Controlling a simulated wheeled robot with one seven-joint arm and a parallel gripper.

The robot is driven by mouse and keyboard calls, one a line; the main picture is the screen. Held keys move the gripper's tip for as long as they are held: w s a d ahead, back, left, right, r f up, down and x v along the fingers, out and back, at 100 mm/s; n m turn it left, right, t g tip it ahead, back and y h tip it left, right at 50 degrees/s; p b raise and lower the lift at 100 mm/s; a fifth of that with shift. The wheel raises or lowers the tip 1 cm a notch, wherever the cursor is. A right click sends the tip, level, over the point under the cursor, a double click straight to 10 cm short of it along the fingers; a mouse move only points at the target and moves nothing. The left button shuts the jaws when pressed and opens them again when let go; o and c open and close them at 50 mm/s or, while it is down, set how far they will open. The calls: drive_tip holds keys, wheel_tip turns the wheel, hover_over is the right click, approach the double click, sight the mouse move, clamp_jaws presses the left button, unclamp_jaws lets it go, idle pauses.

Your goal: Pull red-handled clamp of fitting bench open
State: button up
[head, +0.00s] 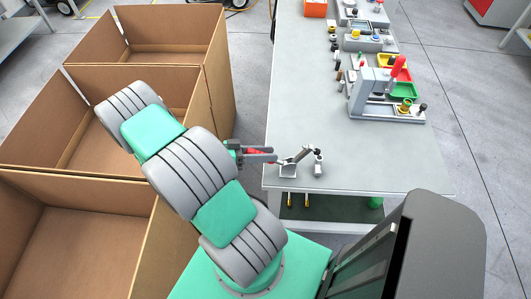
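The red-handled clamp (291,166) is a small metal toggle clamp at the near left edge of the grey fitting bench (315,110). A metal post (318,163) stands at its right side. Its handle points left, out past the bench edge. My gripper (266,155) is at the handle, with its fingers alongside the red grip. The fingers cover part of the grip, and I cannot tell whether they are closed on it or only around it.
Open cardboard boxes (215,75) stand left of the bench. A dark-screened cabinet (440,245) stands at lower right. The bench top between clamp and fixtures is clear.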

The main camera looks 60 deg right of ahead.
drive_tip(key=shift+o, duration=1.1)
drive_tip(key=p+v, duration=0.1)
drive_tip(key=v, duration=0.1)
drive_tip(key=p+v, duration=0.1)
drive_tip(key=v, duration=0.1)
drive_tip(key=p+v, duration=0.2)
drive_tip(key=shift+r, duration=0.35)
drive_tip(key=shift+w+a+f+p, duration=0.2)
drive_tip(key=shift+w+a+p, duration=0.35)
drive_tip(key=shift+w+p, duration=0.1)
drive_tip(key=shift+d, duration=0.1)
